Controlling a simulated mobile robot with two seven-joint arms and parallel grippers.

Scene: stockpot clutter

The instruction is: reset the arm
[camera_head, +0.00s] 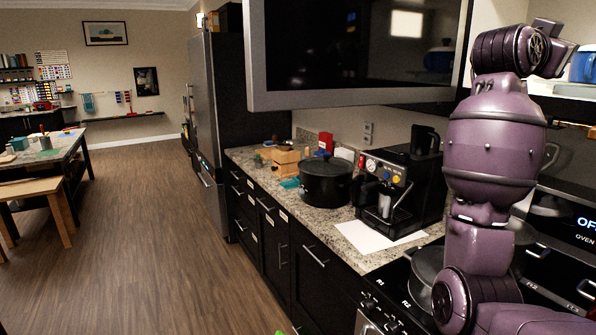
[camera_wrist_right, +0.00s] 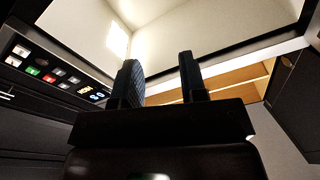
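My right arm rises at the right side of the head view, bent near the top, and its gripper is not visible there. In the right wrist view my right gripper (camera_wrist_right: 159,78) is open, with its two dark fingers apart and nothing between them. My left arm and left gripper are not in view. A black stockpot (camera_head: 325,184) with a lid stands on the granite counter (camera_head: 357,238), away from my right arm.
A coffee machine (camera_head: 402,190) stands beside the stockpot. A metal pot (camera_head: 424,268) sits on the stove behind my arm. An oven panel (camera_head: 575,222) lies close right. The wooden floor (camera_head: 130,240) is clear.

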